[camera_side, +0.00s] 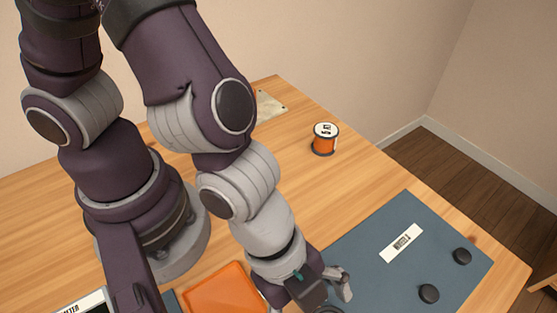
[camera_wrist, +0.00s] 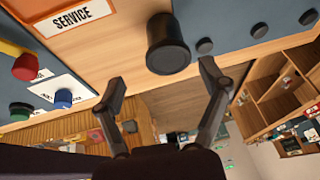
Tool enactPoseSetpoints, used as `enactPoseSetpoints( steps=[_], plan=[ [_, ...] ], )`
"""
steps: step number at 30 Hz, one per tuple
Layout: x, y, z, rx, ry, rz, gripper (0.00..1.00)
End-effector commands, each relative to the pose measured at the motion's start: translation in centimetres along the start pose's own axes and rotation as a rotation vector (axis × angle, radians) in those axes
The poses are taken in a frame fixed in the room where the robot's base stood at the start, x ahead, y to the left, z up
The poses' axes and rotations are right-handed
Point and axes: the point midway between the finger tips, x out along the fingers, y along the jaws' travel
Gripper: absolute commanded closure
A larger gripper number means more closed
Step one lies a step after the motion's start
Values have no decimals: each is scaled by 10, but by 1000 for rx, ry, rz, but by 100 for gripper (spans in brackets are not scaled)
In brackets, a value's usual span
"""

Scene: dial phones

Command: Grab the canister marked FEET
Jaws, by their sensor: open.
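An orange canister (camera_side: 325,140) with a white top and a dark base ring stands upright on the table beyond my arm in the side view. The lettering on its top is too small to read surely. My gripper (camera_side: 325,287) is low in the side view, well apart from that canister, near the blue-grey mat's left edge. In the wrist view my gripper (camera_wrist: 162,78) has its two fingers spread with nothing held between them. A black cylinder (camera_wrist: 168,46) stands just beyond the fingertips there; no lettering shows on it. I cannot make out the word FEET anywhere.
A blue-grey mat (camera_side: 350,255) carries a white label (camera_side: 402,243) and black pucks (camera_side: 429,293). An orange tray (camera_side: 222,288) lies beside my gripper. The wrist view shows a SERVICE sign (camera_wrist: 72,17), red (camera_wrist: 26,67) and blue (camera_wrist: 63,98) knobs, and a wooden shelf (camera_wrist: 275,95).

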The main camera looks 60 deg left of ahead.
Motion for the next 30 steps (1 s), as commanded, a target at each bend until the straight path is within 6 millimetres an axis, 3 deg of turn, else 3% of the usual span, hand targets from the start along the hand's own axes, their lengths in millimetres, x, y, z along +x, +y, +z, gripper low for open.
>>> enactPoseSetpoints(
  steps=[15, 23, 30],
  plan=[
    [65, -8, 2, -4, -4, -1, 25],
    [69, -9, 1, -4, -1, -4, 25],
    [69, -9, 2, -5, -2, -4, 54]
  ],
)
